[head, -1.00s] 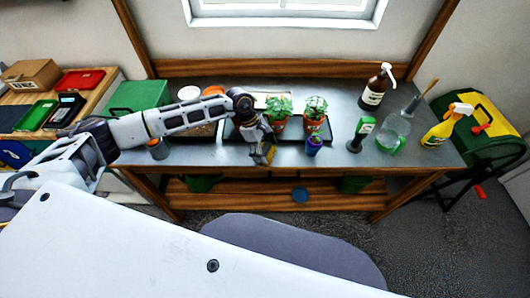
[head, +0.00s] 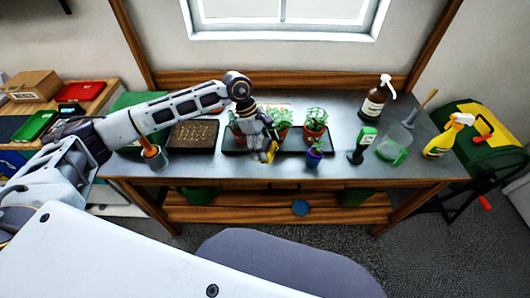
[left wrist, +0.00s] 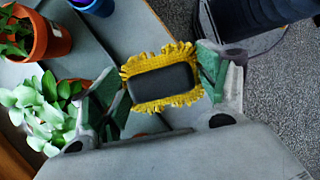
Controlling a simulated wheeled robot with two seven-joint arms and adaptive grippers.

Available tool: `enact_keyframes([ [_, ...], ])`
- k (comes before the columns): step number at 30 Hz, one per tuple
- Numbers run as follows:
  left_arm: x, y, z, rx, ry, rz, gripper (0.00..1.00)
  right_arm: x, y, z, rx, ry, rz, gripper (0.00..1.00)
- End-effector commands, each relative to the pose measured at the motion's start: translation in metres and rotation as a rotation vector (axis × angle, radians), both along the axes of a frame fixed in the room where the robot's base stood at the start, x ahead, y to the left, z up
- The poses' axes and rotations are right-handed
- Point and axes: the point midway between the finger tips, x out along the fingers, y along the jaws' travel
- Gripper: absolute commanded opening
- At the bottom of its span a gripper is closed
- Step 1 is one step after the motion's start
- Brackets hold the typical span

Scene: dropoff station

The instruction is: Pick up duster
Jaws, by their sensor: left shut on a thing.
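The duster has a yellow fringe and a dark grey back. In the left wrist view the duster (left wrist: 163,83) sits between the two green-padded fingers of my left gripper (left wrist: 160,88), which is shut on it. In the head view my left gripper (head: 262,150) points down near the front of the workbench, with a small yellow part of the duster (head: 270,154) showing at its fingertips. I cannot tell exactly how far the duster is above the bench. My right gripper is not in view.
Potted plants (head: 315,122) stand behind and beside the gripper, with a small purple pot (head: 314,157) to its right. A soil tray (head: 193,136) is to the left.

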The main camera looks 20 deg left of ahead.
Motion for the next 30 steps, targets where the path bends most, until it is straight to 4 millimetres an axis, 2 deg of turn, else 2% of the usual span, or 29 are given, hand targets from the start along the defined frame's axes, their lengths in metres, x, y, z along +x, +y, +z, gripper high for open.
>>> enact_keyframes([
  [6, 0.0, 0.0003, 0.0104, 0.0, 0.0, 0.0, 0.47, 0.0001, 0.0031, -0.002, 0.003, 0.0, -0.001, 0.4],
  [18, 0.0, 0.0002, 0.0107, 0.0, 0.0, 0.0, 0.47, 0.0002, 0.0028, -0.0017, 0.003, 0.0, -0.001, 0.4],
  [19, 0.0, 0.0002, 0.0107, 0.0, 0.0, 0.0, 0.72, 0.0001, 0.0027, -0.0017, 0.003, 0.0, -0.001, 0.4],
  [23, 0.0, 0.0002, 0.0106, 0.0, 0.0, 0.0, 0.56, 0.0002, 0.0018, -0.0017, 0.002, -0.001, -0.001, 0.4],
  [30, -0.0015, 0.0001, 0.0108, 0.0, 0.0, 0.0, 0.56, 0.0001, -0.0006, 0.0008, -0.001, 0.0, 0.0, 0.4],
])
